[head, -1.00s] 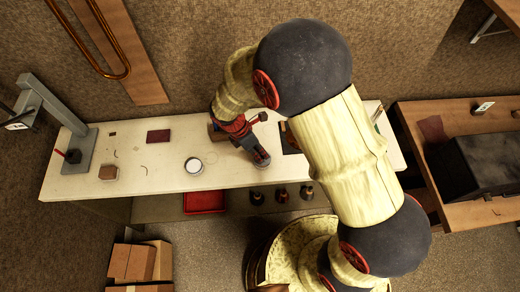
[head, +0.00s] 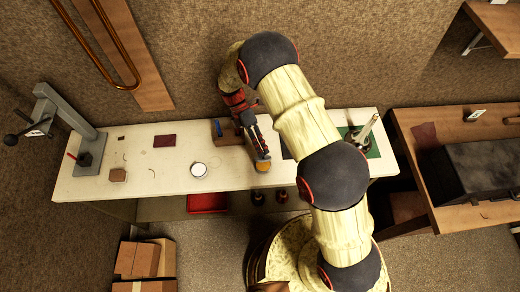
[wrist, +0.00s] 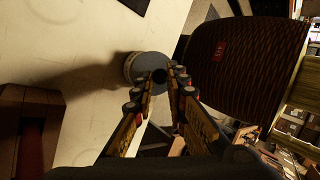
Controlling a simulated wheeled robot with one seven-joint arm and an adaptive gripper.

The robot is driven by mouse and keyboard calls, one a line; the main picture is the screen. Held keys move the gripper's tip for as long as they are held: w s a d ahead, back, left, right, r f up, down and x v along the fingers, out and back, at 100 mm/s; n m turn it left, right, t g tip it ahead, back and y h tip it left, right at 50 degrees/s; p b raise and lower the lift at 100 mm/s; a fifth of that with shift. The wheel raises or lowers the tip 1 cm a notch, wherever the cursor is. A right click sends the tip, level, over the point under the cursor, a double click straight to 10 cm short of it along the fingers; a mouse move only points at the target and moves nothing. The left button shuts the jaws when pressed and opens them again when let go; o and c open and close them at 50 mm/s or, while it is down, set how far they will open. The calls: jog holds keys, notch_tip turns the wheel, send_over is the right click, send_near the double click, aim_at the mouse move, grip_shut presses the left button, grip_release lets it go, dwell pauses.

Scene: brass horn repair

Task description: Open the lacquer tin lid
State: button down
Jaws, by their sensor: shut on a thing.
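A small round tin (head: 262,167), amber-sided in the head view, stands near the front edge of the white bench; I take it for the lacquer tin. In the wrist view its grey lid (wrist: 147,66) faces me, with a dark round knob (wrist: 160,75) on it. My gripper (head: 260,158) points down at the tin from above. In the wrist view my gripper (wrist: 163,78) has its fingertips shut on the lid's knob. The fingers hide part of the lid. I see no gap between lid and tin.
A green mat (head: 372,148) lies right. A grey stand (head: 90,150) is at the far left. Bench between has free room.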

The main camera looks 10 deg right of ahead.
jog(key=shift+w+g, duration=0.2)
jog(key=shift+g, duration=0.1)
jog(key=c, duration=1.8)
grip_release()
jog(key=shift+c, duration=0.2)
jog(key=shift+o, duration=0.5)
notch_tip(320, 180, up, 10)
